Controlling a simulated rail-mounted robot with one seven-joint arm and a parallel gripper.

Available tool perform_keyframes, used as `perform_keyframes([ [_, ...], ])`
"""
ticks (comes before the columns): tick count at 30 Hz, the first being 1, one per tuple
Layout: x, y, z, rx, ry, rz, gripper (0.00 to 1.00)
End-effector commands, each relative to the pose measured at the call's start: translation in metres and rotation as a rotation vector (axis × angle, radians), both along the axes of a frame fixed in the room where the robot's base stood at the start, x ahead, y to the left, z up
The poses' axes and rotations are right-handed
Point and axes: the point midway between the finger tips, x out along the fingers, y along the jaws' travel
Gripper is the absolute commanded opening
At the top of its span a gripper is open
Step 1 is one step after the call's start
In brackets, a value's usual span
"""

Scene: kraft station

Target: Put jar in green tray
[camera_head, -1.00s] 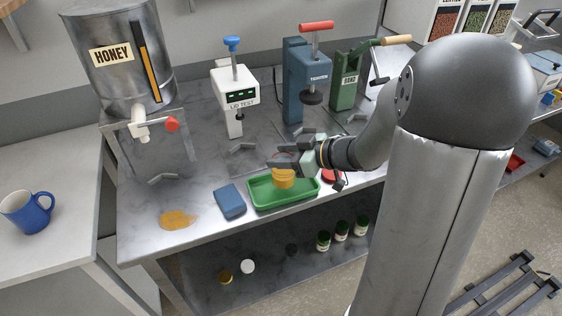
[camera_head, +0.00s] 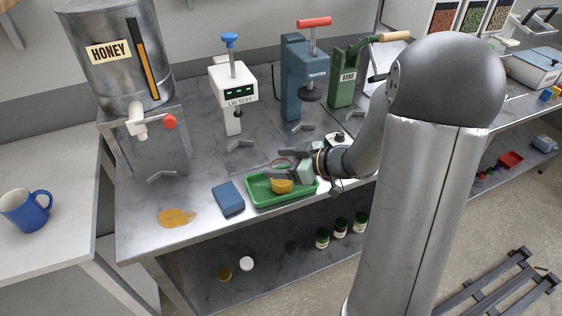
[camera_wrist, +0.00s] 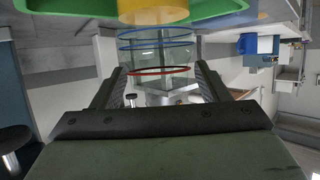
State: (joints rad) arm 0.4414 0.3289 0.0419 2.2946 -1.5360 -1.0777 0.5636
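The jar (camera_head: 281,186) is clear glass with amber honey in its bottom and coloured rings around it. It stands low inside the green tray (camera_head: 257,199), which lies near the front of the metal bench. My gripper (camera_head: 282,163) reaches in from the right, level, with one finger on each side of the jar's upper part. In the wrist view the jar (camera_wrist: 157,55) sits between the two fingers (camera_wrist: 158,80), which appear to touch its sides. The green tray (camera_wrist: 72,8) shows behind the jar's honey-filled end. Whether the jar's base rests on the tray floor is hard to tell.
A blue sponge-like block (camera_head: 228,198) lies just left of the tray, with a honey puddle (camera_head: 177,218) further left. Behind stand the honey tank (camera_head: 118,60), lid tester (camera_head: 232,85), blue tightener (camera_head: 312,75) and green band press (camera_head: 343,80). Lidded jars (camera_head: 341,228) stand on the lower shelf.

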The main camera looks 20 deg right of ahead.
Motion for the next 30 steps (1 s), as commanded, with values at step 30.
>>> perform_keyframes([
  [30, -0.04, -0.089, 0.057, -0.12, -0.066, -0.153, 0.69],
])
